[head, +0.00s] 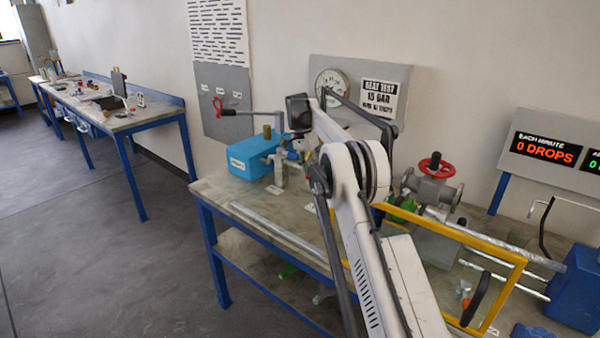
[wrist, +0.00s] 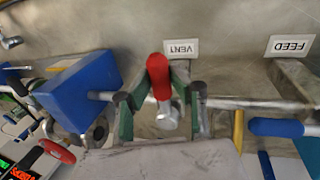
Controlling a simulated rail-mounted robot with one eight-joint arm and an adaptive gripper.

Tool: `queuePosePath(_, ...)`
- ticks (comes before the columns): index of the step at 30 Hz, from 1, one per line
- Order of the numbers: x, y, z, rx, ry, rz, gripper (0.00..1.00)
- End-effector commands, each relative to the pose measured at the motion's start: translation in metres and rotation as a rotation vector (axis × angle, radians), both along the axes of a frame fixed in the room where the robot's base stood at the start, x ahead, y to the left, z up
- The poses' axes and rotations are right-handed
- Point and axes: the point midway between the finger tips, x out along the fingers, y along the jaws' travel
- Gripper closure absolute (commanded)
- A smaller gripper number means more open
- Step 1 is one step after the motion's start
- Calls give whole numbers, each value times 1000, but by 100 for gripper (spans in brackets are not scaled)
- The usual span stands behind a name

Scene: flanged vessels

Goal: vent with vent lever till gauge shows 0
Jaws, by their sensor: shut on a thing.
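The red-tipped vent lever (wrist: 158,75) stands beside the white VENT label (wrist: 181,47) in the wrist view. My gripper (wrist: 160,108) has its two green-padded fingers on either side of the lever and is shut on it. The lever's grey lower end shows between the fingers. In the head view my arm hides most of the gripper and the lever. The round gauge (head: 332,84) is on the grey back panel, partly behind my arm. Its needle is too small to read.
A FEED label (wrist: 290,45) and a blue lever handle (wrist: 276,127) are to the right in the wrist view. A blue box (head: 252,157) stands left of my arm in the head view. A red handwheel (head: 434,166) and a yellow frame (head: 508,285) stand right. The display (head: 546,147) reads 0 DROPS.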

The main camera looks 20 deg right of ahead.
Motion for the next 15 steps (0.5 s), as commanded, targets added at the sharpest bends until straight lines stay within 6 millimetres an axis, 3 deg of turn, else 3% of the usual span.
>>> queuePosePath(6,-1,-11,1,0,-3,-41,100)
queuePosePath(15,-1,-12,1,-1,-4,-45,100)
